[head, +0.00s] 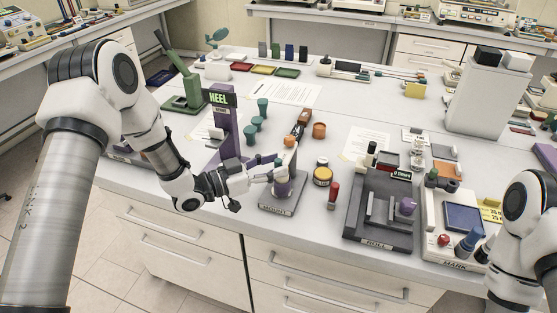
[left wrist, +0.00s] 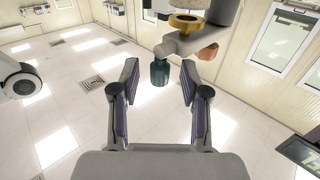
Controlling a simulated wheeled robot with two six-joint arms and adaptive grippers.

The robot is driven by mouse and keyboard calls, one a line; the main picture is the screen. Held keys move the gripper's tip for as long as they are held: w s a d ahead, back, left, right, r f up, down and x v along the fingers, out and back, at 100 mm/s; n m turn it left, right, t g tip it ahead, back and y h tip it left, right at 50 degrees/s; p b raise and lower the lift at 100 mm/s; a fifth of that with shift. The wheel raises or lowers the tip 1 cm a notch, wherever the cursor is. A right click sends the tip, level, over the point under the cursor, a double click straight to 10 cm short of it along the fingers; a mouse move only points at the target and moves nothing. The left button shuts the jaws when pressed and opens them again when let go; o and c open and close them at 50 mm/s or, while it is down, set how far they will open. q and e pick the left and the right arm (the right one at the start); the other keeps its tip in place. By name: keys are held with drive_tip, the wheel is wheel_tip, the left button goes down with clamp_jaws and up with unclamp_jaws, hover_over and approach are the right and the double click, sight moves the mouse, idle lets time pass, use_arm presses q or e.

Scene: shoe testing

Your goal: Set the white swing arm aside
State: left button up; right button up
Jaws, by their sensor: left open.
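My left gripper (head: 272,171) reaches in from the left to the station marked MOUNT (head: 276,208), close to its upright. In the left wrist view its two fingers (left wrist: 160,82) are open, with a gap between them. A pale grey-white arm-like piece (left wrist: 188,44), which looks like the white swing arm, lies just beyond the fingertips. A gold ring (left wrist: 186,22), a dark teal knob (left wrist: 160,72) and an orange end (left wrist: 208,52) show on or beside it. The teal knob is between the finger lines but beyond the tips. My fingers hide part of the station in the head view.
A purple post with a HEEL sign (head: 219,98) stands just left of the station. A yellow jar (head: 322,174) and a red-topped piece (head: 333,194) stand to its right. The dark ROLL station (head: 381,222) is farther right. Papers (head: 287,92) lie behind.

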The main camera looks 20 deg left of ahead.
use_arm(q)
drive_tip(key=shift+x, duration=1.15)
drive_tip(key=shift+s+a, duration=0.35)
drive_tip(key=shift+a, duration=0.05)
drive_tip(key=shift+s+a, duration=0.1)
drive_tip(key=c, duration=0.5)
clamp_jaws()
use_arm(e)
drive_tip(key=shift+w+r, duration=0.1)
drive_tip(key=shift+r, duration=0.05)
drive_tip(key=shift+d, duration=0.15)
